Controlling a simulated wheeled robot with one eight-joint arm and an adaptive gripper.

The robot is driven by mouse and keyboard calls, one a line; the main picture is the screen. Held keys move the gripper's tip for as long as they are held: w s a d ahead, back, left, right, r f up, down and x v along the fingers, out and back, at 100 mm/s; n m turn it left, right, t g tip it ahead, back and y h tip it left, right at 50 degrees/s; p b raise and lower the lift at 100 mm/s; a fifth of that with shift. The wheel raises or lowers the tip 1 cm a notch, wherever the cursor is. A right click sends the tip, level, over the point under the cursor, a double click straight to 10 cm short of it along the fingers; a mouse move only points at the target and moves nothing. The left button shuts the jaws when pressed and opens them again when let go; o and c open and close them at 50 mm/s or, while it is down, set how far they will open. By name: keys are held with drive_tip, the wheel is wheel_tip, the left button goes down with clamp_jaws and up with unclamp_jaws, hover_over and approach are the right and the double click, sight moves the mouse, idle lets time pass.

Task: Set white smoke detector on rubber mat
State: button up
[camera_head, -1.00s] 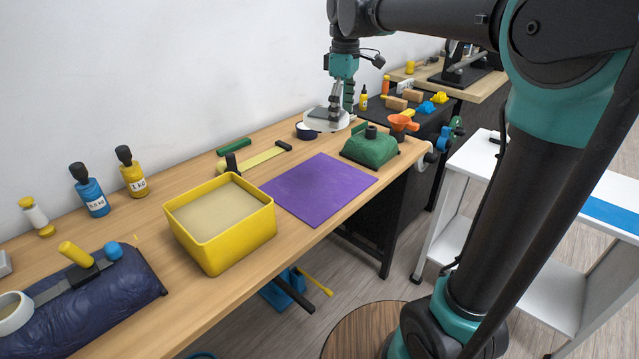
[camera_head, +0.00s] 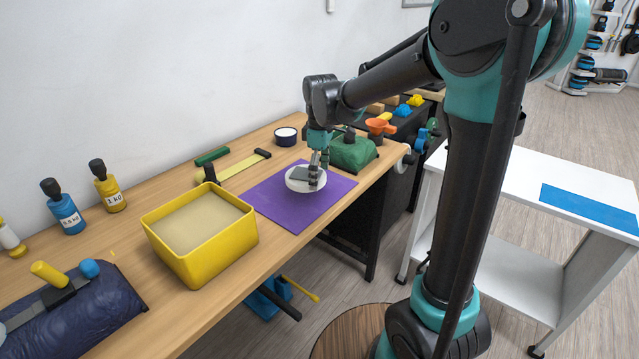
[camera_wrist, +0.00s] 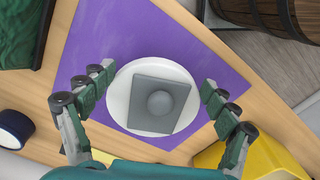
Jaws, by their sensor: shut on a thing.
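The white smoke detector (camera_head: 296,185) is a round white disc with a grey square plate and a grey knob on it. It also shows in the wrist view (camera_wrist: 119,98) between my fingers. My gripper (camera_head: 317,178) is shut on the detector, with its fingers at opposite sides of the disc; it shows in the wrist view (camera_wrist: 157,78) too. The purple rubber mat (camera_head: 270,203) lies flat on the wooden bench. The detector is over the mat, low and about level; I cannot tell whether it touches. The mat also fills much of the wrist view (camera_wrist: 110,35).
A yellow sand box (camera_head: 195,245) stands left of the mat. A green bag (camera_head: 352,154) lies just beyond its right corner. A dark round tin (camera_head: 286,136) and a yellow strip tool (camera_head: 238,167) lie behind. A blue mat (camera_head: 590,210) lies on a white cart.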

drive_tip(key=shift+f, duration=1.5)
drive_tip(key=shift+f, duration=0.1)
drive_tip(key=o, duration=1.4)
wheel_tip(320, 180, up, 12)
drive_tip(key=shift+d+r, duration=0.1)
drive_tip(key=s+d+f+m+t, duration=0.4)
drive_tip(key=s+d+f+m, duration=1.1)
drive_tip(key=s+d+f, duration=0.3)
wheel_tip(320, 180, down, 2)
drive_tip(key=shift+d+f, duration=0.2)
drive_tip(key=shift+d, duration=0.55)
drive_tip(key=shift+s, duration=0.1)
